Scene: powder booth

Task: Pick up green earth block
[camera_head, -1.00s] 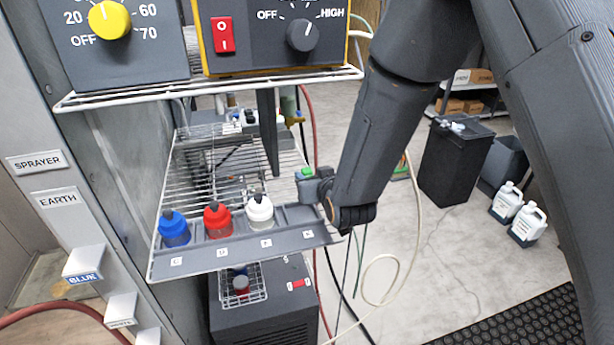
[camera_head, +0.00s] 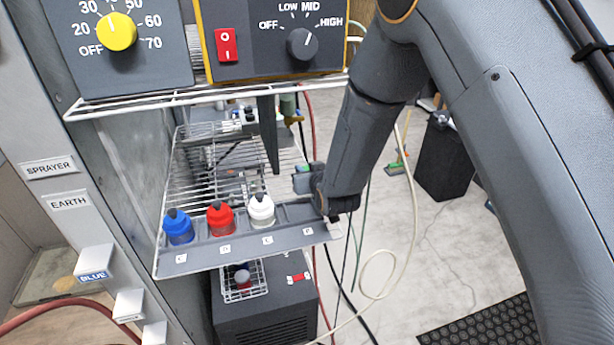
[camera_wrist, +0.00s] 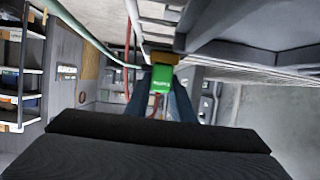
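In the wrist view a small green block (camera_wrist: 161,80) with a label on its face sits between the two grey fingers of my gripper (camera_wrist: 161,98), which look shut on it. The lettering is too small to read surely. In the head view my gripper (camera_head: 307,178) is at the right end of the wire shelf, beside and a little above its front tray. Only a faint green tint shows there; the block is mostly hidden.
Blue (camera_head: 177,228), red (camera_head: 221,219) and white (camera_head: 262,211) bottles stand in the shelf's front tray (camera_head: 240,250); its right slot looks empty. Control boxes (camera_head: 272,40) hang above. A panel labelled EARTH (camera_head: 68,201) is at left. Hoses (camera_head: 408,210) hang close to my arm.

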